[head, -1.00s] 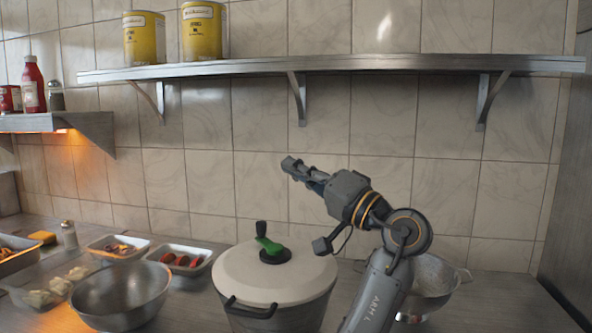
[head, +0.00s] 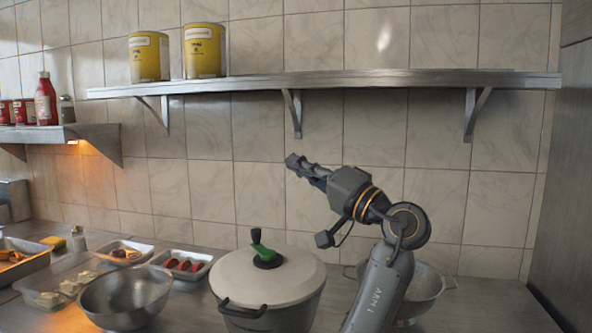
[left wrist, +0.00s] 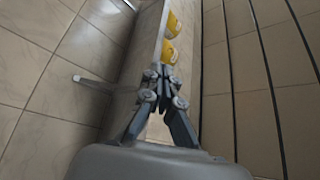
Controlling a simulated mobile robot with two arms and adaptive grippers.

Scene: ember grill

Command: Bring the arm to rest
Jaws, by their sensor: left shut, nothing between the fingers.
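My left gripper (head: 292,161) is raised in the air above the counter, in front of the tiled wall and below the long shelf. It points to the left in the head view. Its fingers are shut and hold nothing. In the left wrist view the closed fingers (left wrist: 163,75) meet near the middle, with nothing between them. My right gripper is not in view.
A lidded pot (head: 267,277) with a green-marked knob stands below the gripper. A colander (head: 428,287) sits behind my arm. A metal bowl (head: 124,297) and food trays (head: 183,264) are at left. The wall shelf (head: 350,82) holds yellow cans (head: 204,52).

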